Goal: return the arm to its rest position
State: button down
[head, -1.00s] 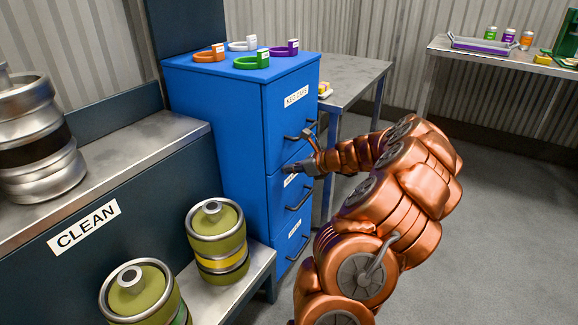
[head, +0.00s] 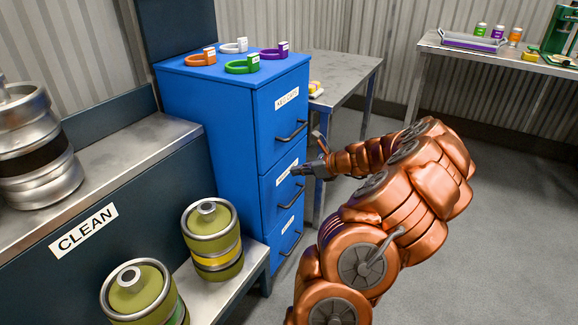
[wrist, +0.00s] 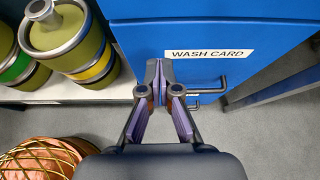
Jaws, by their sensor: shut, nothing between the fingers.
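My gripper (head: 305,170) is at the end of my copper-coloured arm, in front of the blue drawer cabinet (head: 185,125). In the wrist view my gripper (wrist: 160,66) is shut, its fingertips together with nothing between them. The cabinet (wrist: 190,22) fills the top of that view, with a drawer front labelled WASH CARD and a dark bar handle (wrist: 205,87). The fingers overlap the drawer front in the picture; I cannot tell the exact gap. All the drawers look closed.
Orange, white, green and purple rings (head: 242,65) lie on the cabinet top. Two olive kegs (head: 212,240) stand on a low shelf below the CLEAN label (head: 84,230). A grey table (head: 340,70) is behind the cabinet. Open floor (head: 480,260) lies to the right.

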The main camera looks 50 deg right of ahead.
jog(key=p+v, duration=0.1)
jog(key=v, duration=0.6)
jog(key=shift+s+d, duration=0.25)
jog(key=shift+f, duration=0.1)
